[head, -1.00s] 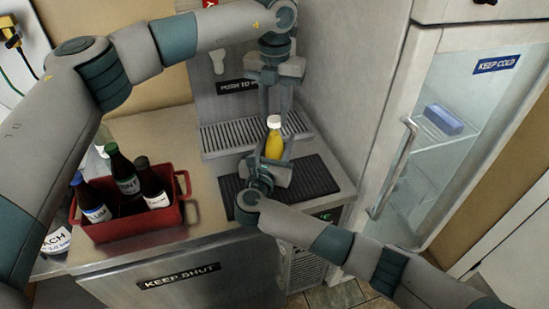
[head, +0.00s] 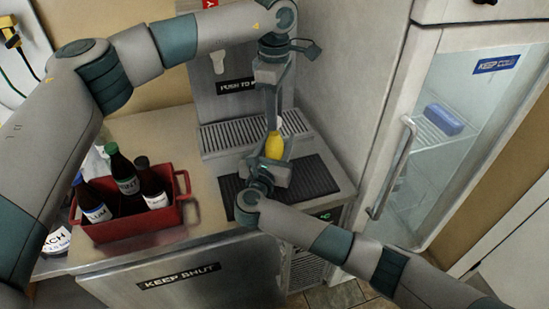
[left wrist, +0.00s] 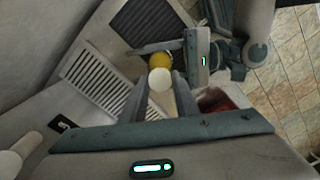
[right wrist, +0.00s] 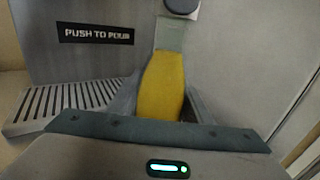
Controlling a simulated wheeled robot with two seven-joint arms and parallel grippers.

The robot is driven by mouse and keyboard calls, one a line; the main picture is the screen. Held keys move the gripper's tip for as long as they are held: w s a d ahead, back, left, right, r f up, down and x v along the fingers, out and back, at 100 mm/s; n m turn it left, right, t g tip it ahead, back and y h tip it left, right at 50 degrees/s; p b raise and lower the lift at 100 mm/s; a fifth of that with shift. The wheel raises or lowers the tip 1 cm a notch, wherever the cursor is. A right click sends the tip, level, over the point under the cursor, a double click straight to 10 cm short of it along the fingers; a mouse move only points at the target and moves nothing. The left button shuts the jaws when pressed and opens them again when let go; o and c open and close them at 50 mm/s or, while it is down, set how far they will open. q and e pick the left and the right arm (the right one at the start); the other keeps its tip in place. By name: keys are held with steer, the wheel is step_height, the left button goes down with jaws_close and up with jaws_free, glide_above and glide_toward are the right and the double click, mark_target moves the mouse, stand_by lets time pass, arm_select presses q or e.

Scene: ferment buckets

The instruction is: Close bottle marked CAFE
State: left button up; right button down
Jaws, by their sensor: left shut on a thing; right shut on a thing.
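A yellow bottle (head: 274,147) stands upright over the dark ribbed mat, with its white cap (left wrist: 159,79) at its mouth. No CAFE lettering shows on the side in view. My left gripper (head: 272,126) points down from above and is shut on the cap, which shows between its fingers in the left wrist view. My right gripper (head: 277,160) comes in low from the front and is shut around the bottle's body. The bottle (right wrist: 162,86) fills the space between its fingers in the right wrist view. My left finger hides most of the cap in the head view.
A red crate (head: 130,232) with several dark bottles stands on the counter at left. The dispenser with its drip grate (head: 246,135) is behind the yellow bottle. The dark mat (head: 315,178) lies beneath. A glass-door fridge (head: 430,140) stands at right.

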arm_select(q)
steer(key=m, duration=0.6)
steer(key=shift+w, duration=0.1)
steer(key=m, duration=0.6)
steer(key=o, duration=1.2)
steer(key=shift+o, duration=0.2)
steer(key=shift+r, duration=0.1)
step_height(320, 180, up, 12)
arm_select(e)
steer(key=c, duration=0.8)
jaws_free()
steer(key=shift+c, duration=0.2)
